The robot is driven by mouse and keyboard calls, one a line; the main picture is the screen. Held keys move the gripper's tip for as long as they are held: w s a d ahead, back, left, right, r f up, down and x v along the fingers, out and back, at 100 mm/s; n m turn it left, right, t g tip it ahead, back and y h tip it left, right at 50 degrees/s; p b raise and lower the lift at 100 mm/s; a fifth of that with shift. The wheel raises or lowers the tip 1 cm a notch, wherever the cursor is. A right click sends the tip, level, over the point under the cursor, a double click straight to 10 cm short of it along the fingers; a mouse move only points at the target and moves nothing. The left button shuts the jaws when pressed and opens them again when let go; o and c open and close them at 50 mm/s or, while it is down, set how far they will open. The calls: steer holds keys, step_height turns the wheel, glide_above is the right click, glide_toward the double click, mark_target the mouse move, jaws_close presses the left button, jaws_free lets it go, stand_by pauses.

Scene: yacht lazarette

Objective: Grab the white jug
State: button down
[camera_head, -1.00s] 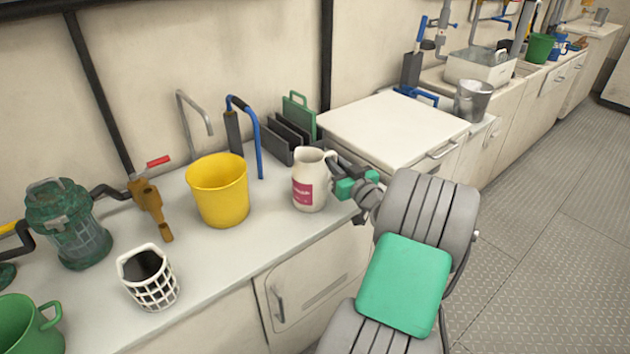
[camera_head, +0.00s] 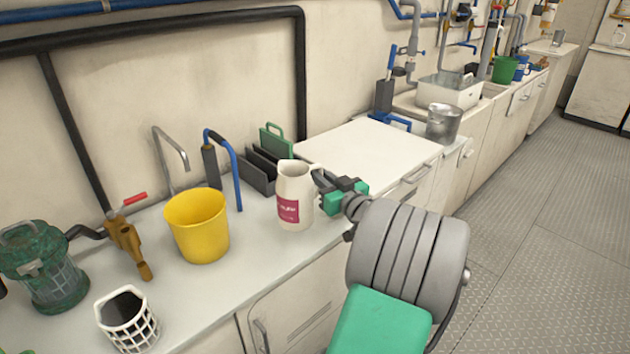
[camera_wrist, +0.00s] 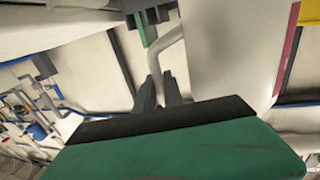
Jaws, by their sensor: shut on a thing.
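The white jug (camera_head: 291,184) with a dark pink label stands upright at the right part of the grey counter in the head view; whether its base touches the counter is hard to tell. Its handle is on the right side, toward my gripper (camera_head: 325,186). My gripper is shut on the handle, with the arm reaching in from the right. In the wrist view the jug's pale body (camera_wrist: 225,50) fills the upper right, and the two dark fingers (camera_wrist: 164,90) close on the white handle.
A yellow bucket (camera_head: 197,228), a white lattice basket (camera_head: 128,322), a brass valve with red lever (camera_head: 128,240) and a green lantern (camera_head: 45,268) stand left of the jug. A dark rack (camera_head: 262,168) is behind it. A raised white worktop (camera_head: 370,150) lies right.

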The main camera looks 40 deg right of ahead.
steer(key=s+a+r, duration=0.1)
steer(key=s+r, duration=0.4)
steer(key=s, duration=0.5)
steer(key=shift+s+r+p, duration=0.2)
steer(key=shift+r+p, duration=0.2)
steer(key=shift+a, duration=0.1)
